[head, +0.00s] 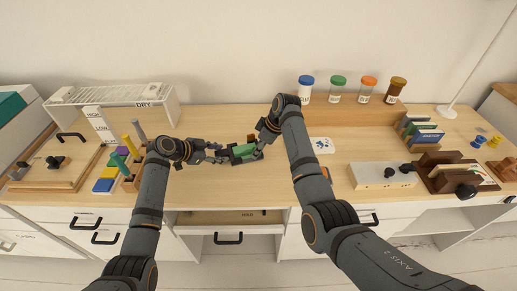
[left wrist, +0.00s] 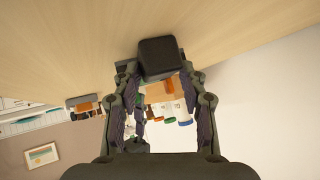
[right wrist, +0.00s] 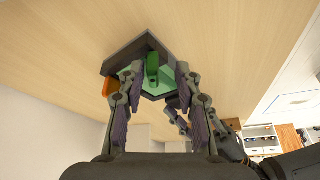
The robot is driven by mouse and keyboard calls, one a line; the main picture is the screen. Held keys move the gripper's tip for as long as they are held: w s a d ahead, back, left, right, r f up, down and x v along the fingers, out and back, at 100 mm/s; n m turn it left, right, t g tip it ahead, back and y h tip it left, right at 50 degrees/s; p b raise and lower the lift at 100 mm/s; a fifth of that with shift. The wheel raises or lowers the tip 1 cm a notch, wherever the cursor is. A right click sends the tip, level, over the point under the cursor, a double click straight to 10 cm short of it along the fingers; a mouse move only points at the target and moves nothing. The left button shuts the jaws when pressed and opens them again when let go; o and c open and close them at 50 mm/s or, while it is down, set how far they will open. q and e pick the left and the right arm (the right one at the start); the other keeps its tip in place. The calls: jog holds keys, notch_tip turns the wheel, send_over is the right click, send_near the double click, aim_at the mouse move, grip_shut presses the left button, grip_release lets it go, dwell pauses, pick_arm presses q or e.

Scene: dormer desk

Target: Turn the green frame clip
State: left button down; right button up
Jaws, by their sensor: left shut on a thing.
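The green frame clip (head: 243,151) is on a dark frame between my two grippers, over the middle of the desk. My left gripper (head: 224,154) is shut on a black block of the frame, which shows between its fingers in the left wrist view (left wrist: 160,58). My right gripper (head: 260,148) is at the frame's right end. An orange piece (right wrist: 110,86) sticks out beside the plate.
A holder with upright coloured sticks (head: 132,172) stands left of my left gripper. Capped jars (head: 338,88) line the back. A white box with black knobs (head: 380,176) and a wooden rack (head: 452,172) stand at the right. An open drawer (head: 228,219) is below the front edge.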

grip_shut()
jog(key=shift+s, duration=0.1)
jog(key=m+t, duration=0.1)
jog(key=m, duration=0.2)
jog(key=shift+a+h, duration=0.15)
jog(key=shift+h, duration=0.15)
grip_release()
jog(key=shift+r, duration=0.2)
jog(key=v, duration=1.1)
jog(key=shift+r, duration=0.35)
